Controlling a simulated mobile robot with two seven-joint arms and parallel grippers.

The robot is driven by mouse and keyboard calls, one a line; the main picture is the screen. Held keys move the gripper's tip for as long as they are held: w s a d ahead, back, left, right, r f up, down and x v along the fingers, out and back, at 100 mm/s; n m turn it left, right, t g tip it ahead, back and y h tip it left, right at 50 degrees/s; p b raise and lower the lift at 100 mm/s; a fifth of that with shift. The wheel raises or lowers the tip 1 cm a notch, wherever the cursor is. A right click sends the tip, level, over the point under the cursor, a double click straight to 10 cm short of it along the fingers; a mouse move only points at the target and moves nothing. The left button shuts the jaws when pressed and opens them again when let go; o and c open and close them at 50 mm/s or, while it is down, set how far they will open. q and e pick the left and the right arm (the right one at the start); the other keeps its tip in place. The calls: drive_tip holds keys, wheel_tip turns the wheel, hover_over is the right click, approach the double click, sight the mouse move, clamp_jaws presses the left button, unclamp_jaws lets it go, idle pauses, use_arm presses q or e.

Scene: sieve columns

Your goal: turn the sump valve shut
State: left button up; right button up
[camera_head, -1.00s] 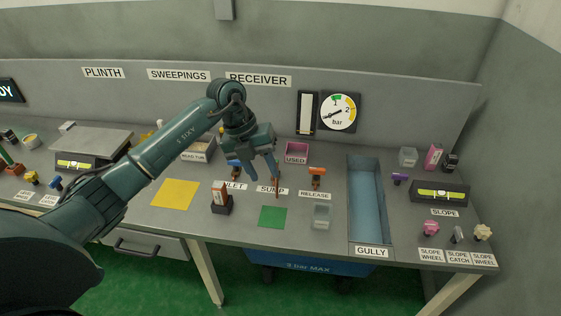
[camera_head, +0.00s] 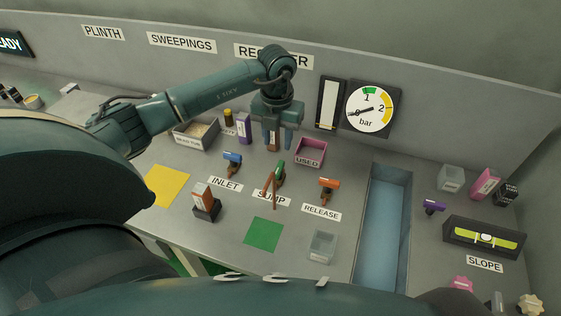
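The sump valve (camera_head: 280,171) has a green handle and stands behind the SUMP label (camera_head: 271,198) in the head view. A thin red-brown upright piece (camera_head: 268,191) shows just in front of it and partly covers the label. I cannot tell whether the two are joined. My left gripper (camera_head: 278,148) hangs fingers down, above and behind the valve in the picture, apart from it. Its fingers are spread, with nothing seen held; a brown item shows between them. My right gripper is not in view.
The blue-handled inlet valve (camera_head: 233,160) stands left and the orange-handled release valve (camera_head: 328,187) right. A pink USED bin (camera_head: 311,151) is close behind. A black-based block (camera_head: 205,205), green mat (camera_head: 263,234) and clear box (camera_head: 322,246) lie in front. The gauge (camera_head: 370,108) is on the wall.

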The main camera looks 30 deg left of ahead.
sight(278, 168)
use_arm(q)
wheel_tip(278, 168, down, 10)
drive_tip(key=shift+f+b, duration=0.2)
drive_tip(key=shift+b, duration=0.1)
clamp_jaws()
idle(0.4)
